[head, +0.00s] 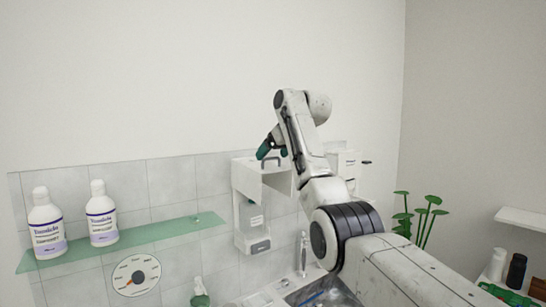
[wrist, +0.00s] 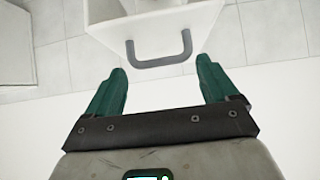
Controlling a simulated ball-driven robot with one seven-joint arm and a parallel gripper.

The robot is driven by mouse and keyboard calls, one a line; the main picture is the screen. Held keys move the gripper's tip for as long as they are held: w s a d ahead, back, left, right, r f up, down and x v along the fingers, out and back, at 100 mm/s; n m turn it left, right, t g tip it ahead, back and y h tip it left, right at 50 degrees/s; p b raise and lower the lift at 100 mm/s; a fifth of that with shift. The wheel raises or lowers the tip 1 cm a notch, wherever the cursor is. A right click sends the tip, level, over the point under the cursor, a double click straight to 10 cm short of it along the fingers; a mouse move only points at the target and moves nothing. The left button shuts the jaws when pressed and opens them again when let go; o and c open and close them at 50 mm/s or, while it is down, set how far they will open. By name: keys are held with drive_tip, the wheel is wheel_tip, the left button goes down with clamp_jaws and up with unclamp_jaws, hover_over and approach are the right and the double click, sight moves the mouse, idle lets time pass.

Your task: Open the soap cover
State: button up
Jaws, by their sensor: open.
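The soap dispenser is a white wall unit with a clear container (head: 252,222) showing below its top. Its white cover (head: 246,174) carries a grey U-shaped handle (head: 271,160). In the wrist view the cover (wrist: 110,32) is at the top, with the handle (wrist: 160,62) crossing between the fingertips. My gripper (head: 268,152) has teal fingers and is open at the handle; in the wrist view (wrist: 160,66) one finger is on each side of it, apart from it. I cannot tell whether they touch it in depth. My arm hides the dispenser's right side.
Another white wall box (head: 347,163) with a dark knob is just right of my arm. A green glass shelf (head: 150,234) with two white bottles (head: 47,225) is on the left. A sink area (head: 325,294) lies below. The wall above is clear.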

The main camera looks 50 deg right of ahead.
drive_tip(key=b+v, duration=0.3)
drive_tip(key=v, duration=0.6)
drive_tip(key=shift+s+r, duration=0.15)
drive_tip(key=shift+s, duration=0.1)
